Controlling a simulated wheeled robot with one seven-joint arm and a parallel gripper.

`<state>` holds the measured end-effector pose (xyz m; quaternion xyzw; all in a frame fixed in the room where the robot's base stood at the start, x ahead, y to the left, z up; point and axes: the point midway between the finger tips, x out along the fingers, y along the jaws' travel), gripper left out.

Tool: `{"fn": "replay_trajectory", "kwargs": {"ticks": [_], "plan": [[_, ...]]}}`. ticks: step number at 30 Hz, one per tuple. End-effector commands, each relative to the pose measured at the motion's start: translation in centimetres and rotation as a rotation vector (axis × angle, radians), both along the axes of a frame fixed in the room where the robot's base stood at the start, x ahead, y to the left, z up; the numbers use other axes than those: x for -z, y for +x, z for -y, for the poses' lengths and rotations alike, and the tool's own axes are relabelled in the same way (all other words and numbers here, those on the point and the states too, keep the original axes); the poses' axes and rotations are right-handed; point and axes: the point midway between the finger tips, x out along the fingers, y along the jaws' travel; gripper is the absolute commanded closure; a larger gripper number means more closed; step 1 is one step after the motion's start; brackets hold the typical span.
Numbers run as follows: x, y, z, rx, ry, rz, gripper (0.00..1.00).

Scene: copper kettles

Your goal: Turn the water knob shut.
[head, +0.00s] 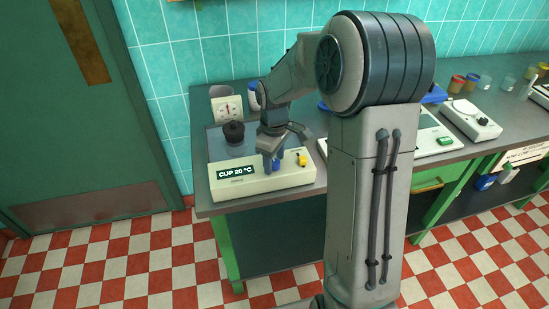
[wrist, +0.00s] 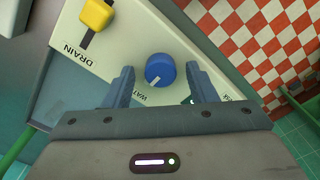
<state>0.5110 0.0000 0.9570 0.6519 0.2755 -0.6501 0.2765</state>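The blue water knob (wrist: 158,70) sits on the cream front panel of a counter-top machine (head: 232,185). In the wrist view a white pointer line on the knob points down and slightly left, toward the partly hidden "WATER" lettering. The knob also shows low at the gripper in the head view (head: 276,165). My gripper (head: 271,152) is over the panel. In the wrist view my gripper (wrist: 160,72) is open, one finger on each side of the knob with a visible gap on both sides. The knob's base and marks are partly hidden.
A yellow drain slider (head: 302,159) is right of the knob, and a display (head: 237,174) reading "CUP 20 °C" is left. A dark pot-like object (head: 234,132) stands on the machine's top. A dial scale (head: 227,108) is behind. A white device (head: 470,119) stands further right.

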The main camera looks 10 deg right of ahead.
Motion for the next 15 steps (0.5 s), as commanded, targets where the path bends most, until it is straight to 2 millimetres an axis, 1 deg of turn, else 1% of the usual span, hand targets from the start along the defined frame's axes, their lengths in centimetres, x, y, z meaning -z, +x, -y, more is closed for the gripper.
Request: {"fn": "replay_trajectory", "kwargs": {"ticks": [7,10,13,15], "plan": [[0.0,0.0,0.0,0.001,0.0,-0.001,0.48],[-0.3,0.0,0.0,0.001,0.0,-0.001,0.48],[-1.4,0.0,0.0,0.002,0.0,0.001,0.48],[-2.6,0.0,0.0,0.002,0.0,0.003,0.48]]}}
